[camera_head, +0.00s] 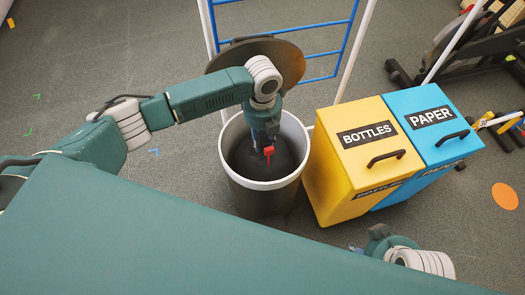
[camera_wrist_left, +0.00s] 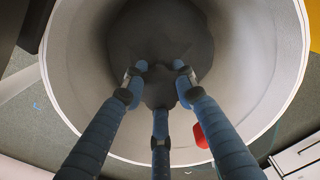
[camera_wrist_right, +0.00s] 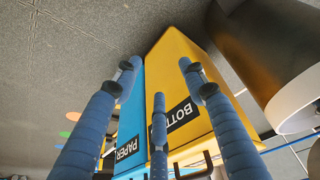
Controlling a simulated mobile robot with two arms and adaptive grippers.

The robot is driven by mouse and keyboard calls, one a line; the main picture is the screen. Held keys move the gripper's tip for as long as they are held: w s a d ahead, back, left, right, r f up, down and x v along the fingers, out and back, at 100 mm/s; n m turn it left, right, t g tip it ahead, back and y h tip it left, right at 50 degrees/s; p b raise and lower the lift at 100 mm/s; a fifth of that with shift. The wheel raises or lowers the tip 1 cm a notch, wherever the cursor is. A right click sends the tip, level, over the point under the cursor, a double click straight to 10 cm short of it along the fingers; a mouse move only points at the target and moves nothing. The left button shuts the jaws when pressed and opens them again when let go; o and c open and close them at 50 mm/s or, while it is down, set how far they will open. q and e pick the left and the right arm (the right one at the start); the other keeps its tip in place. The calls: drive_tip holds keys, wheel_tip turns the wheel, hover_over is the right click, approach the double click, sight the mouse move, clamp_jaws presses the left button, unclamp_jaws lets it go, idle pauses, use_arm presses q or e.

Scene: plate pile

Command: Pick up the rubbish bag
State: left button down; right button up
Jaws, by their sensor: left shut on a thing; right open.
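The rubbish bag (camera_head: 284,160) is dark grey and sits inside a round bin with a white rim (camera_head: 297,121). A red piece (camera_head: 268,151) shows at the bag's top. My left gripper (camera_head: 264,137) reaches down into the bin from above. In the left wrist view its blue fingers (camera_wrist_left: 160,82) are closed on the dark bag (camera_wrist_left: 158,40), and the red piece (camera_wrist_left: 200,135) is beside a finger. The bag's lower part is hidden in the bin. My right gripper (camera_head: 380,240) is low at the right; in the right wrist view its fingers (camera_wrist_right: 157,78) are spread and empty.
A yellow BOTTLES bin (camera_head: 340,170) stands close to the right of the round bin. A blue PAPER bin (camera_head: 420,100) adjoins it. A blue-barred rack (camera_head: 310,28) stands behind. Exercise equipment (camera_head: 470,45) is at the far right. Floor at the left is mostly clear.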

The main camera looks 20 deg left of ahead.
use_arm(q)
drive_tip(key=shift+w+r, duration=0.1)
drive_tip(key=shift+r, duration=0.2)
